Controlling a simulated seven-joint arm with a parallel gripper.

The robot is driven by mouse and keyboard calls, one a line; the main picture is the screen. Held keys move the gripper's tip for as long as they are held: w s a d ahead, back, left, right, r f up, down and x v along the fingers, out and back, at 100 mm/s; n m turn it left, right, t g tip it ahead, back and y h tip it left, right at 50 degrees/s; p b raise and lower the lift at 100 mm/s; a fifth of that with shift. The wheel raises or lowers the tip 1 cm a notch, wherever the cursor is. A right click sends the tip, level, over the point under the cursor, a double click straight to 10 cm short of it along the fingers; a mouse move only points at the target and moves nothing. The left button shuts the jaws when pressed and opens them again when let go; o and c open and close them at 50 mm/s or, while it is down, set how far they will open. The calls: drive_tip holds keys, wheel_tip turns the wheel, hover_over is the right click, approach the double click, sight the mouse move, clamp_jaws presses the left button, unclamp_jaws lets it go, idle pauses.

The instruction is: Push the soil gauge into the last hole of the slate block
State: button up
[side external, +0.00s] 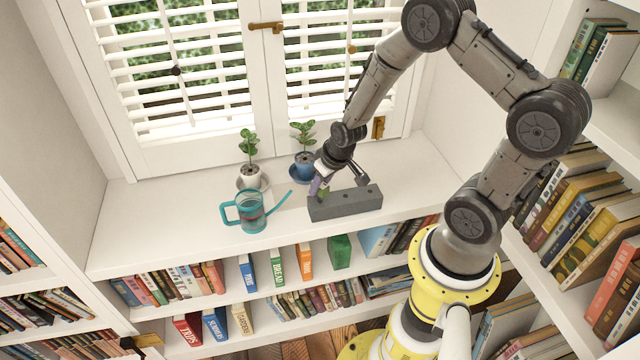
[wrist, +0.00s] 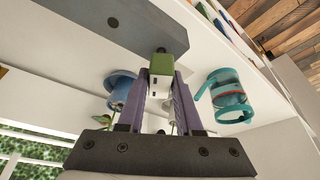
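The slate block (side external: 345,205) is a long grey bar lying on the white sill. In the wrist view the block (wrist: 125,25) fills the upper left, with a dark hole (wrist: 113,22) in its face. The soil gauge (wrist: 160,68) has a green and white head and sits between the purple fingers of my gripper (wrist: 165,80), which is shut on it. In the side view my gripper (side external: 321,187) is at the block's left end. The gauge's dark tip points at the block's end; I cannot tell whether it is in a hole.
A teal watering can (side external: 251,212) stands left of the block, its spout toward my gripper. Behind are a plant in a white pot (side external: 249,177) and one in a blue pot (side external: 304,168). Shutters close the back. The sill's front edge is near the block; the right side is clear.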

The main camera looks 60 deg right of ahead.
drive_tip(key=o, duration=0.5)
drive_tip(key=shift+c, duration=0.2)
drive_tip(key=shift+r, duration=0.1)
drive_tip(key=v, duration=1.3)
drive_tip(key=shift+s+r, duration=0.15)
drive_tip(key=shift+r, duration=0.15)
wheel_tip(320, 180, up, 9)
idle(1.0)
